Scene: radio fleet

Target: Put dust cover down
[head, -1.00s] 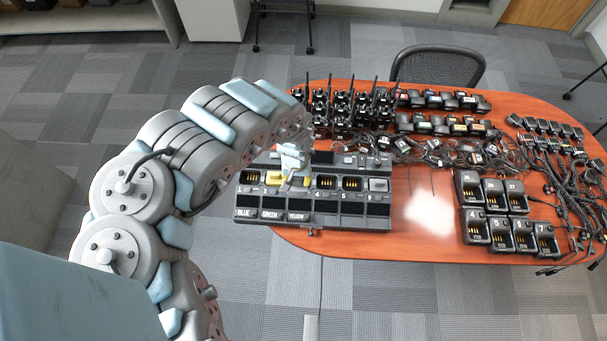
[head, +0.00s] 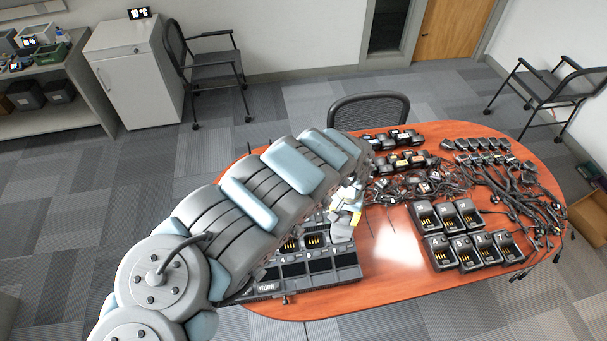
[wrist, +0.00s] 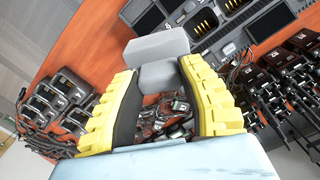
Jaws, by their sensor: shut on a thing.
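My gripper (head: 349,212) is at the right end of the multi-bay charger (head: 318,277). In the wrist view its yellow fingers (wrist: 160,72) are shut on a small light-grey dust cover (wrist: 156,46), which sticks out past the fingertips. A grey piece (head: 342,230) shows below the fingers in the head view, near bay 6; I cannot tell whether it is the held cover or touches the charger. Bays 4 and 5 show bare gold contacts. The charger's left part is hidden behind my arm.
Single chargers (head: 461,235) stand on the orange table to the right. Tangled cables and microphones (head: 425,187) lie behind. Several black radios (wrist: 285,85) show in the wrist view. A bare patch of table (head: 395,250) lies between the charger and the single chargers.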

